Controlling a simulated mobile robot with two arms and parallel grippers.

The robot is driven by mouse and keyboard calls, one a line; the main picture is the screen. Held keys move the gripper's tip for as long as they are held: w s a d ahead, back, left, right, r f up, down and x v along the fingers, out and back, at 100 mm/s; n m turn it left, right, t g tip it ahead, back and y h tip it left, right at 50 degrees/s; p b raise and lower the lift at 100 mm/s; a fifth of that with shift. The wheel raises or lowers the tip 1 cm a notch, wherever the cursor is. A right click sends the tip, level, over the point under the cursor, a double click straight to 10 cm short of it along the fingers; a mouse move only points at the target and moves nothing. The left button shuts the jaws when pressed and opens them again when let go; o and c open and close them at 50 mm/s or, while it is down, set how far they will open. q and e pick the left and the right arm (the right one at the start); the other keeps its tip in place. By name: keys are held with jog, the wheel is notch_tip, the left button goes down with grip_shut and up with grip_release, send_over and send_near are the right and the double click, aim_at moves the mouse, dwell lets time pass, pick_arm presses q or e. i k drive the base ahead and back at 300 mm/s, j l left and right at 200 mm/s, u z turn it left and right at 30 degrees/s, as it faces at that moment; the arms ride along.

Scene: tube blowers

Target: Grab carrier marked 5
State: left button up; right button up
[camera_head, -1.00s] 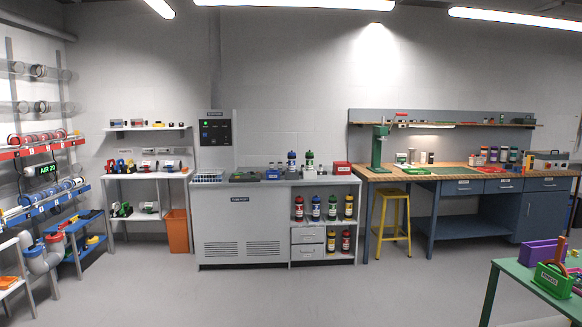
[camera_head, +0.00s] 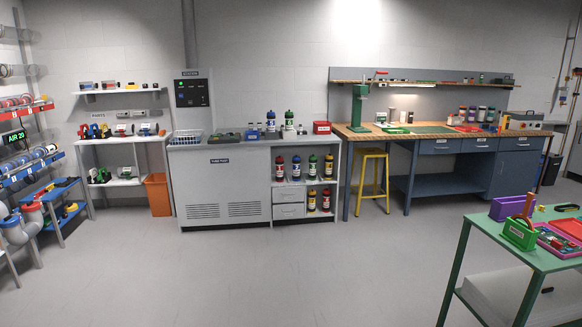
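Several bottle-shaped carriers with coloured caps stand upright at the grey tube post cabinet (camera_head: 222,185). On the upper open shelf are a red carrier (camera_head: 280,169), a blue carrier (camera_head: 296,168), a green carrier (camera_head: 312,166) and a yellow carrier (camera_head: 328,168). Two more, one yellowish (camera_head: 311,202) and one red (camera_head: 326,201), stand on the lower shelf. Their markings are too small to read, so I cannot tell which is 5. Neither gripper is in view.
Open grey floor (camera_head: 270,265) lies before the cabinet. A green table (camera_head: 540,262) with a green crate (camera_head: 520,236) is at the near right. A yellow stool (camera_head: 373,180) stands by the workbench (camera_head: 440,190). An orange bin (camera_head: 158,195) and tube racks (camera_head: 30,165) are at left.

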aim_at(271, 118)
jog(key=i, duration=4.55)
jog(key=i+u, duration=0.2)
jog(key=i, duration=0.35)
jog(key=i+l+u, duration=0.15)
jog(key=i, duration=0.4)
jog(key=i+l+u, duration=0.2)
jog(key=i, duration=0.35)
jog(key=l, duration=0.05)
